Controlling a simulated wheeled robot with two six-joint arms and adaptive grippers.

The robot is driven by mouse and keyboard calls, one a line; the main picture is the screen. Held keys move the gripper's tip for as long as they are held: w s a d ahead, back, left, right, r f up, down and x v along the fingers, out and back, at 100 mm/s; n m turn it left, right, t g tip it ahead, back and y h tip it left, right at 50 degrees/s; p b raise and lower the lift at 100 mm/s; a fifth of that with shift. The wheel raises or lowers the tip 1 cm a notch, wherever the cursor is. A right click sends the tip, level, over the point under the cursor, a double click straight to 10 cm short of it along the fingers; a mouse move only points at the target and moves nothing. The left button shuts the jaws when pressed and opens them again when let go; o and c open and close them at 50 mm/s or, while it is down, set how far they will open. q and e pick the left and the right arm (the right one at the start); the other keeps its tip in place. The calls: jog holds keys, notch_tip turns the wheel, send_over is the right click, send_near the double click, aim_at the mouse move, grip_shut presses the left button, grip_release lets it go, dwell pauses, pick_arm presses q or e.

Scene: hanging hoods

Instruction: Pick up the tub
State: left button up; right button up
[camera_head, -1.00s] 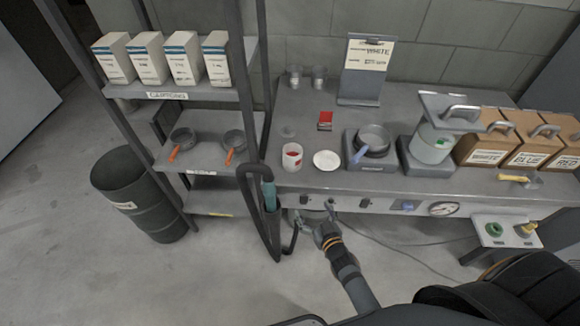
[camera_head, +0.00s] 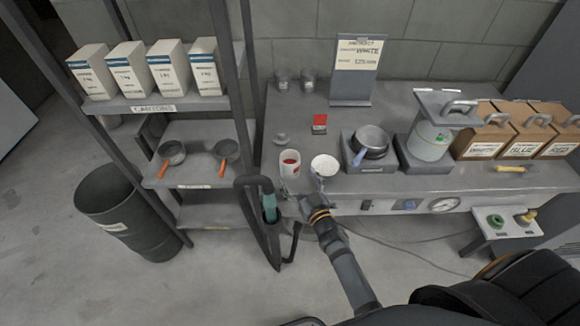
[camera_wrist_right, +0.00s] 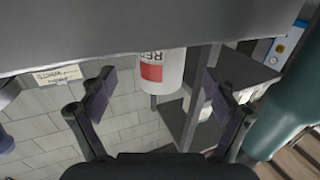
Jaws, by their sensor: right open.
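The tub (camera_head: 290,163) is a small white container with a red label, standing upright near the front edge of the bench. Its top is open and shows red inside. In the right wrist view the tub (camera_wrist_right: 172,72) appears ahead, between my two fingers, with part of it cut off by the grey bench surface. My right gripper (camera_head: 308,192) is at the bench's front edge, just in front of the tub. In the wrist view my right gripper (camera_wrist_right: 159,78) is open and empty, apart from the tub. My left gripper is out of view.
A white round dish (camera_head: 325,166) sits right beside the tub. A pan (camera_head: 370,140) on a scale stands further right. A small red block (camera_head: 319,122) lies behind. A shelf rack (camera_head: 205,107) stands left, with a dark post and hose close by. Brown boxes (camera_head: 480,135) fill the right.

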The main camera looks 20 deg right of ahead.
aim_at(286, 160)
jog(key=shift+w+a+f, duration=0.15)
jog(key=shift+w+f, duration=0.05)
jog(key=shift+w, duration=0.7)
jog(key=w, duration=0.5)
jog(key=shift+a+f, duration=0.2)
jog(key=shift+a, duration=0.1)
jog(key=shift+s+r, duration=0.1)
jog(key=shift+s, duration=0.1)
jog(key=shift+c, duration=1.6)
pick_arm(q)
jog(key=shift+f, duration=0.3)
pick_arm(e)
jog(key=c, duration=0.7)
